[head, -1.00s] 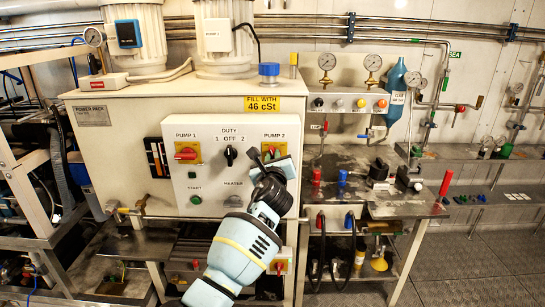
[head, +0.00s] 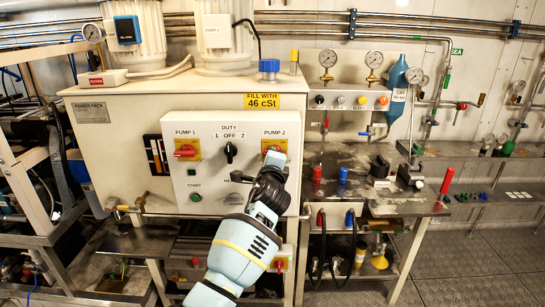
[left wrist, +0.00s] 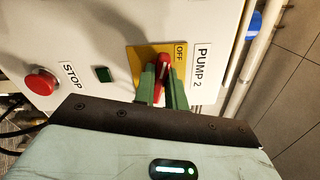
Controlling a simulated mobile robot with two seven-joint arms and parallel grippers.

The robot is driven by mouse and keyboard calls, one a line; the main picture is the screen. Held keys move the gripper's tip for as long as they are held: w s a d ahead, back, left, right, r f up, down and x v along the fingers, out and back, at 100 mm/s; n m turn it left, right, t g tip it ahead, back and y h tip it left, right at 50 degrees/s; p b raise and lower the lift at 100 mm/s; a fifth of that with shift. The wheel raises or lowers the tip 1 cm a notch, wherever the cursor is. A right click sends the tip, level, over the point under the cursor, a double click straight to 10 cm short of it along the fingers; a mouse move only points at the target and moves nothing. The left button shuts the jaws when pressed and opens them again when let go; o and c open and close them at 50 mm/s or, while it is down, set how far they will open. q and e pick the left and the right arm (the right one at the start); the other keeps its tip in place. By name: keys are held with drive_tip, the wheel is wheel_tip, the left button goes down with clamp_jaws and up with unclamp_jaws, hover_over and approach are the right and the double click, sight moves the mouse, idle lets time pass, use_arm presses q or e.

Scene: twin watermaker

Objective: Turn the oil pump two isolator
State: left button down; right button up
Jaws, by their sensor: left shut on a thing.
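The pump 2 isolator (head: 274,147) is a red rotary handle on a yellow plate at the upper right of the white control panel (head: 215,205). In the left wrist view its red handle (left wrist: 162,70) sits between the green fingers of my left gripper (left wrist: 160,88), which is shut on it. An "OFF" mark shows on the plate beside it. In the head view my left gripper (head: 274,165) comes up from below and covers part of the isolator. My right gripper is not in view.
The pump 1 isolator (head: 187,150) and the black duty selector (head: 231,152) are left of pump 2 on the same panel. A red stop button (left wrist: 41,82) shows in the left wrist view. A bench (head: 400,205) with valves stands to the right.

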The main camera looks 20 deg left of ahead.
use_arm(q)
drive_tip(key=shift+f+n, duration=0.15)
drive_tip(key=shift+n, duration=1.45)
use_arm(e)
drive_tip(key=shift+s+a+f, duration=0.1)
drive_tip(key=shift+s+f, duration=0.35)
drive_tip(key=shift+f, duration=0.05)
use_arm(q)
drive_tip(key=shift+b, duration=0.3)
drive_tip(key=c, duration=1.4)
unclamp_jaws()
drive_tip(key=shift+c, duration=0.2)
drive_tip(key=shift+s, duration=0.1)
